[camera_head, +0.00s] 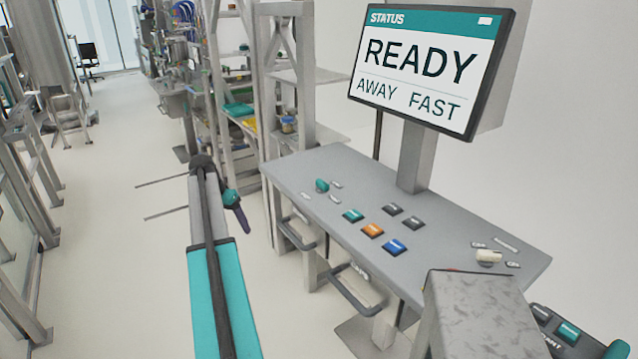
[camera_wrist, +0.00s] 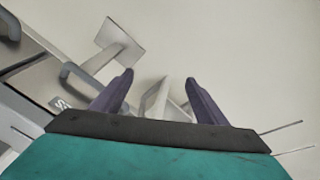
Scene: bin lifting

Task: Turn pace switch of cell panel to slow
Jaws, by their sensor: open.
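The cell panel (camera_head: 325,170) is a grey sloping desk right of centre in the head view. It bears a teal knob (camera_head: 322,185) at its left end and a cream knob (camera_head: 488,257) at its right end, each with small labels I cannot read. I cannot tell which knob is the pace switch. The status screen (camera_head: 427,65) above reads READY, AWAY, FAST. My gripper (camera_head: 238,214) is left of the panel, apart from both knobs. In the wrist view, its purple fingers (camera_wrist: 158,78) are spread, with nothing between them.
Teal (camera_head: 353,215), orange (camera_head: 372,230) and blue (camera_head: 395,246) buttons and two dark buttons lie mid-panel. Grey handles (camera_head: 355,292) stick out from the panel's front. A shelf rack (camera_head: 296,75) stands behind.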

